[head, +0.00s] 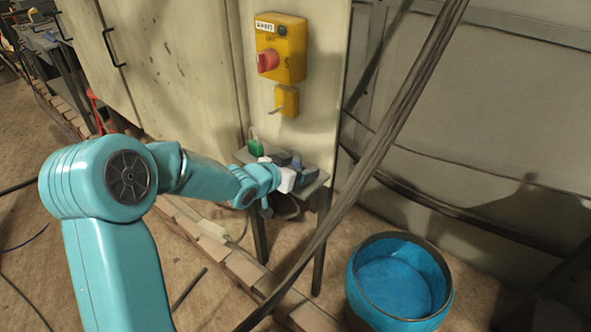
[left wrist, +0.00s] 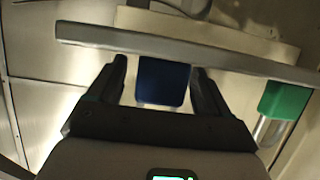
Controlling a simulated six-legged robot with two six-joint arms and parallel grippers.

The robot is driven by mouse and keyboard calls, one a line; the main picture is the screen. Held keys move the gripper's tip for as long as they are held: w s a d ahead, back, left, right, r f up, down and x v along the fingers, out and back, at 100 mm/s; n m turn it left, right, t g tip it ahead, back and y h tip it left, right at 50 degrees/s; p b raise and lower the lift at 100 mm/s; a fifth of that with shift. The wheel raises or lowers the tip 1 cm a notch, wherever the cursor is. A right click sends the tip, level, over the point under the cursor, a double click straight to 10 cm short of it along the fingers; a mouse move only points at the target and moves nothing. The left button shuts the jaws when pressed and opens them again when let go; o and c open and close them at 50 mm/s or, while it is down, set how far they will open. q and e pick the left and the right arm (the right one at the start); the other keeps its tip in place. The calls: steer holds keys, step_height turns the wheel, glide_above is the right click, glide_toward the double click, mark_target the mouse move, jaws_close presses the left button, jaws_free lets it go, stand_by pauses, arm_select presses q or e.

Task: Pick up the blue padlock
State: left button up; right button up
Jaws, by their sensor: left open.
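The blue padlock (left wrist: 163,82) shows in the left wrist view as a dark blue block between the two fingers of my left gripper (left wrist: 160,68). The fingers stand apart on either side of it, with a visible gap on each side. I cannot see its shackle clearly. In the head view my left gripper (head: 296,170) is at the small grey shelf by the cabinet and hides most of the padlock there. A green padlock (head: 255,147) sits at the shelf's left end; it also shows at the right of the wrist view (left wrist: 286,100). My right gripper is not in view.
The shelf (head: 316,187) stands on thin legs against a cabinet (head: 185,60). A yellow switch box (head: 291,50) with a red knob and a yellow hasp (head: 287,101) are above. A blue tub (head: 400,285) stands on the floor at right. Dark diagonal cables (head: 385,132) cross nearby.

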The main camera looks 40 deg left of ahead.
mark_target(297, 162)
arm_select(q)
steer(key=shift+c, duration=0.4)
steer(key=c, duration=1.1)
steer(key=shift+o, duration=0.2)
steer(key=shift+s+r, duration=0.1)
steer(key=shift+r, duration=0.15)
step_height(297, 162, up, 7)
steer(key=shift+f+p, duration=0.1)
steer(key=shift+p, duration=1)
steer(key=s+a+r+p, duration=0.1)
steer(key=s+p, duration=0.2)
steer(key=s, duration=1.6)
steer(key=shift+s+a+r, duration=0.3)
steer(key=shift+s+r, duration=0.05)
steer(key=shift+s, duration=0.05)
